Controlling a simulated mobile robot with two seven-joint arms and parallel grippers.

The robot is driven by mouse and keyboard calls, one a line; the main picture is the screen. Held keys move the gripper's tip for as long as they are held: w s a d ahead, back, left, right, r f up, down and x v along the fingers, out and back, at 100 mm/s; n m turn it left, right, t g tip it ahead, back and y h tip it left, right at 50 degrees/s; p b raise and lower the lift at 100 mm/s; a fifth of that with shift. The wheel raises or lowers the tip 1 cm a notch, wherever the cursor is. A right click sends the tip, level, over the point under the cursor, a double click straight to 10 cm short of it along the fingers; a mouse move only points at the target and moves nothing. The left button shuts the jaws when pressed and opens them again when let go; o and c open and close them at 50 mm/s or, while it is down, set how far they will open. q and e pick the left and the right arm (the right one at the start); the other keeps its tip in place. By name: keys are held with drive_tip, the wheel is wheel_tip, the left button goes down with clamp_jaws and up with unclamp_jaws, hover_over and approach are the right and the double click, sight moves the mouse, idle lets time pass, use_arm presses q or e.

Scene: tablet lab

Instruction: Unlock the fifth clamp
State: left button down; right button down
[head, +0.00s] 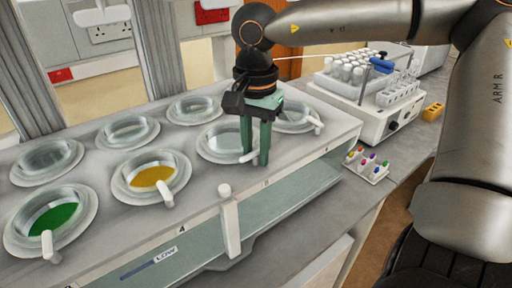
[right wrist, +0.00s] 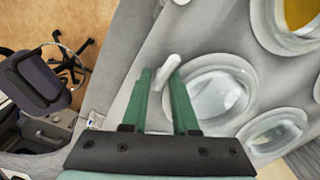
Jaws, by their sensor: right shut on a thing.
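My right gripper (head: 255,157) has green fingers and reaches down over the front row of a white machine (head: 200,207). Its fingers are shut on a white clamp (head: 247,158) at the front rim of a clear vessel (head: 222,140). In the right wrist view the white clamp (right wrist: 168,72) stands at the green fingertips (right wrist: 162,76), beside the clear vessel (right wrist: 215,95). In the head view the fingers partly hide the clamp. Other white clamps sit at the green vessel (head: 55,218), the yellow vessel (head: 151,177) and the far right vessel (head: 293,116). My left gripper is out of view.
A white upright handle (head: 230,222) sticks up at the machine's front edge. Right of the machine are a rack of coloured caps (head: 367,165), a device with white-capped vials (head: 372,95) and a yellow block (head: 433,111). A back row of vessels lies behind.

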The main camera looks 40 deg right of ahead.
idle(0.3)
drive_tip(key=c, duration=0.8)
unclamp_jaws()
drive_tip(key=shift+c, duration=0.2)
